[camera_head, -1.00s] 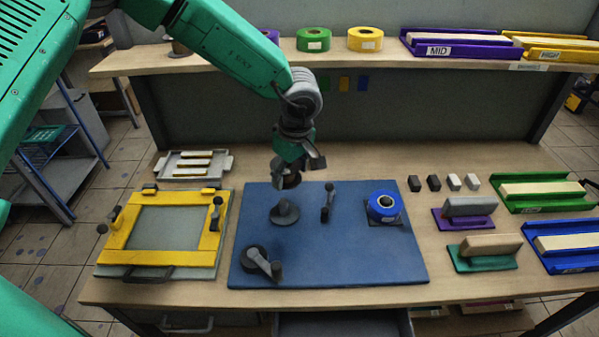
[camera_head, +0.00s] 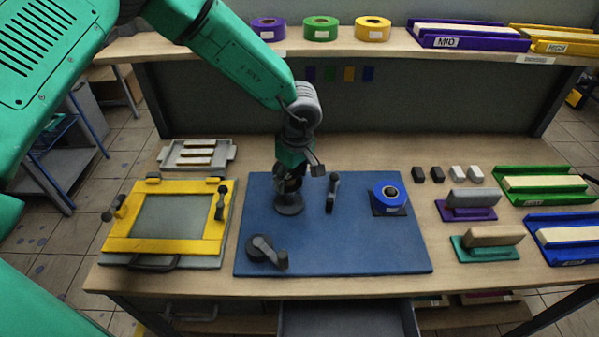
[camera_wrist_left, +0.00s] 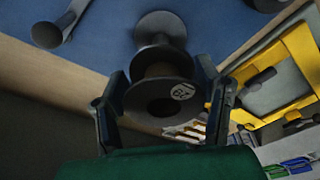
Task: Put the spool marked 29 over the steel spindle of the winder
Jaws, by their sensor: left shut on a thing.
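My left gripper (camera_head: 290,184) is shut on a dark spool (camera_wrist_left: 150,108) with a brownish core. The round label on its flange (camera_wrist_left: 182,91) looks like 29, seen at an angle. The spool's central hole faces the wrist camera and looks dark, with no spindle tip visible in it. The winder's round grey base (camera_head: 289,204) stands on the blue board, directly below the gripper; it also shows in the wrist view (camera_wrist_left: 158,26), just beyond the spool. The steel spindle is hidden, so I cannot tell whether the spool is around it. My right gripper is not in view.
On the blue board (camera_head: 350,250) are a crank (camera_head: 268,252), an upright lever (camera_head: 332,192) close right of the gripper, and a blue roll (camera_head: 388,197). A yellow frame (camera_head: 165,245) lies left. Stamps and trays stand right. The board's front middle is clear.

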